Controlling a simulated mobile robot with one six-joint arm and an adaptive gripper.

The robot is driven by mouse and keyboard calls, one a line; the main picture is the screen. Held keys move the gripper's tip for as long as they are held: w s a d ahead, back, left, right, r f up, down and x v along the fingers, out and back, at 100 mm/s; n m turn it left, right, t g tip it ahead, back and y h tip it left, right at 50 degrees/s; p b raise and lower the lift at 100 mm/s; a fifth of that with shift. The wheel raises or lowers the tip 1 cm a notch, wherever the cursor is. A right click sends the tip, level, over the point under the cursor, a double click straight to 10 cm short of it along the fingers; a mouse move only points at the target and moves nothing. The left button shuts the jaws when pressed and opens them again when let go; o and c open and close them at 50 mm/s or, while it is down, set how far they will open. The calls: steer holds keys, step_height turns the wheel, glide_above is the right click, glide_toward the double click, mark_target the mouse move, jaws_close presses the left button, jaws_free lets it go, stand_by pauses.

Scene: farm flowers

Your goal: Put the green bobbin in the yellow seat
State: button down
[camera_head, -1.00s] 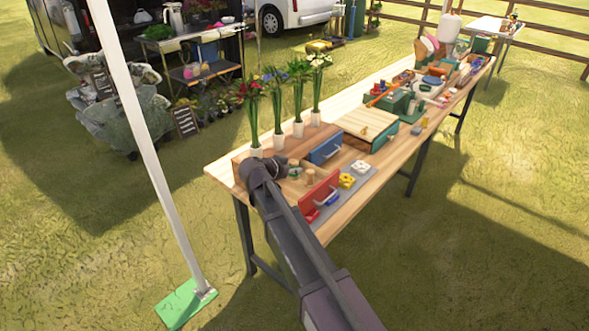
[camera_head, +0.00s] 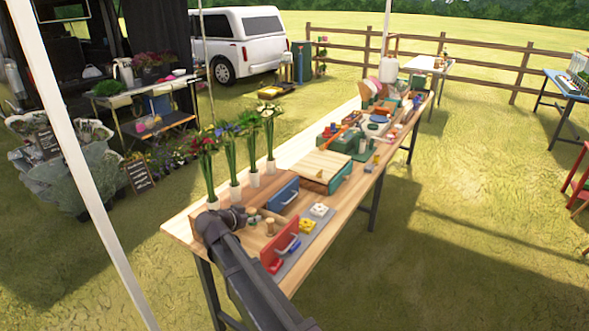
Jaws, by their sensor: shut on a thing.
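My gripper (camera_head: 250,217) is small and dark at the end of my arm, over the open wooden box at the near end of the table. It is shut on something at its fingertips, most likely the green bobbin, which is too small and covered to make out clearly. The yellow seat (camera_head: 307,226) is a small yellow piece on a grey strip (camera_head: 312,237) to the right of the box. The gripper is to the left of this seat and apart from it. A tan wooden bobbin (camera_head: 270,227) stands upright just right of the gripper.
A white seat (camera_head: 319,210) lies beyond the yellow one. A red drawer front (camera_head: 279,252) and a blue drawer front (camera_head: 284,195) flank the box. Several flower bunches in white vases (camera_head: 254,180) stand behind. A wooden-topped box (camera_head: 320,166) stands farther along.

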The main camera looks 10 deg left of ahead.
mark_target(251, 210)
steer(key=shift+r+p, duration=1.3)
steer(key=shift+r, duration=0.3)
